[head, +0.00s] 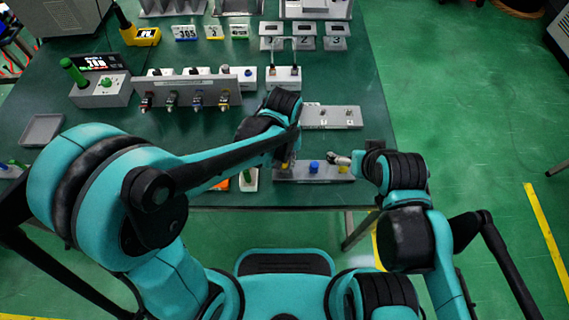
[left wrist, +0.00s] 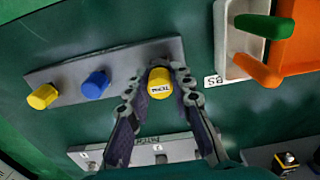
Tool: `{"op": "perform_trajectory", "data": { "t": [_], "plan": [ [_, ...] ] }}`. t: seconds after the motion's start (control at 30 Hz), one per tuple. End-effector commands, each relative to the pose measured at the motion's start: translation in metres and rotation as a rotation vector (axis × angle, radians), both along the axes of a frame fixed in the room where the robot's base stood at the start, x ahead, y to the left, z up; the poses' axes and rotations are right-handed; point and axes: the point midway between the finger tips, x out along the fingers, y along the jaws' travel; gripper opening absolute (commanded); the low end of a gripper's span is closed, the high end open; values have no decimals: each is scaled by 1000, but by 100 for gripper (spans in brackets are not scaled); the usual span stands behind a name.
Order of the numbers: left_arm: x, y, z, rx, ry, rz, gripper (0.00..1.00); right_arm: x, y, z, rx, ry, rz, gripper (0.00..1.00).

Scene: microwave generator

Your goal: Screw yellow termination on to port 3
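A yellow termination cap (left wrist: 159,82) marked TERM stands at the right end of a grey rail (left wrist: 130,62) in the left wrist view. My left gripper (left wrist: 161,72) has a finger on each side of it, very close; whether they press on it is unclear. A blue cap (left wrist: 95,85) and another yellow cap (left wrist: 43,96) stand farther left on the rail. In the head view my left gripper (head: 286,160) is over the rail's left end. My right gripper (head: 340,158) is near its right end, too small to judge. A numbered port plate (left wrist: 140,152) lies beside the rail; port 3 is not legible.
The port plate (head: 333,116) lies behind the rail in the head view. A panel with several connectors (head: 195,88) stands to the left. An orange block (left wrist: 290,45) and a white tray with a green-handled item (left wrist: 262,26) lie close to my left gripper.

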Motion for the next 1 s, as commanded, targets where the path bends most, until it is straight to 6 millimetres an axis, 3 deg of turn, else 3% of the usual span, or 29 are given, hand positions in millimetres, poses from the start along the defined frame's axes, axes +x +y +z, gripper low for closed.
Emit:
{"op": "perform_trajectory", "data": {
  "t": [1.0],
  "plan": [
    [0, 0, 33, 0, 0, 0, 0, 0, 0, 27, 0, 0, 0, 100]
  ]
}}
